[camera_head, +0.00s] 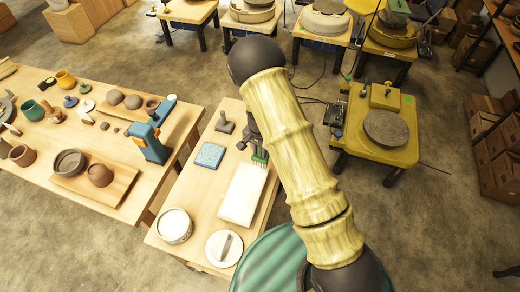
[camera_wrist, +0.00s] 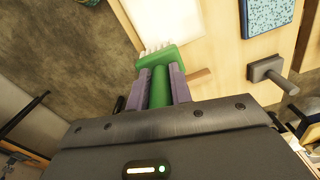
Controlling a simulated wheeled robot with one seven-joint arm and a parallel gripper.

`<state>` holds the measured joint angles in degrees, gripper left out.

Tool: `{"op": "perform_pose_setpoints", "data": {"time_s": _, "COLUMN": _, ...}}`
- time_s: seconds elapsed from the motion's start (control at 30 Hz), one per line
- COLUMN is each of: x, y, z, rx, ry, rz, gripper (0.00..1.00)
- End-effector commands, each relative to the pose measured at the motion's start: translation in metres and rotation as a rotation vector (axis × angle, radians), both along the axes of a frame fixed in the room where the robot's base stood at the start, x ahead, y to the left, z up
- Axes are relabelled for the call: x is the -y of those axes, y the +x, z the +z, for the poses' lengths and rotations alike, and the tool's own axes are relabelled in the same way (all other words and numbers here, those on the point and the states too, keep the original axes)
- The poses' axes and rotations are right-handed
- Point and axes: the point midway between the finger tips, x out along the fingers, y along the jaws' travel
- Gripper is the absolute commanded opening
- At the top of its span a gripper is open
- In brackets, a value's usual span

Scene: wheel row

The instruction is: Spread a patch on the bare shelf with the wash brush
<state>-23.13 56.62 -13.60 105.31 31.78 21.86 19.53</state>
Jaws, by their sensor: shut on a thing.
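The wash brush (camera_wrist: 158,60) has a green handle and head with pale bristles. My gripper (camera_wrist: 157,84) is shut on its handle, one finger on each side. In the head view the green brush (camera_head: 260,155) shows near the far end of a white slab (camera_head: 242,195), which looks to be the bare shelf. My arm hides most of my gripper there. The white slab (camera_wrist: 165,15) also shows in the wrist view, just beyond the bristles. I cannot tell whether the bristles touch it. No patch shows on its visible surface.
A blue speckled block (camera_head: 208,155) lies left of the slab, with a grey handled tool (camera_head: 225,122) behind it. A round tub of pale stuff (camera_head: 175,225) and a white handled lid (camera_head: 224,248) stand nearer. A pottery table (camera_head: 75,180) is left, a yellow wheel (camera_head: 378,135) right.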

Motion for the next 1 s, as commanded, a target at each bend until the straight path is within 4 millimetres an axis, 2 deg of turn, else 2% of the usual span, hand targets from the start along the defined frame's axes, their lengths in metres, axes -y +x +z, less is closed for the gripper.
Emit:
{"op": "perform_pose_setpoints", "data": {"time_s": 0.17, "x": 0.0, "y": -0.001, "z": -0.005, "rx": 0.0, "ry": 0.0, "rz": 0.0, "gripper": 0.0}}
{"op": "perform_pose_setpoints", "data": {"time_s": 0.47, "x": 0.0, "y": -0.001, "z": -0.049, "rx": -0.001, "ry": 0.0, "rz": 0.001, "gripper": 0.0}}
{"op": "perform_pose_setpoints", "data": {"time_s": 0.53, "x": -0.006, "y": -0.012, "z": -0.04, "rx": -0.002, "ry": 0.001, "rz": 0.003, "gripper": 0.0}}
{"op": "perform_pose_setpoints", "data": {"time_s": 1.0, "x": -0.034, "y": -0.083, "z": -0.04, "rx": -0.001, "ry": 0.001, "rz": 0.004, "gripper": 0.0}}
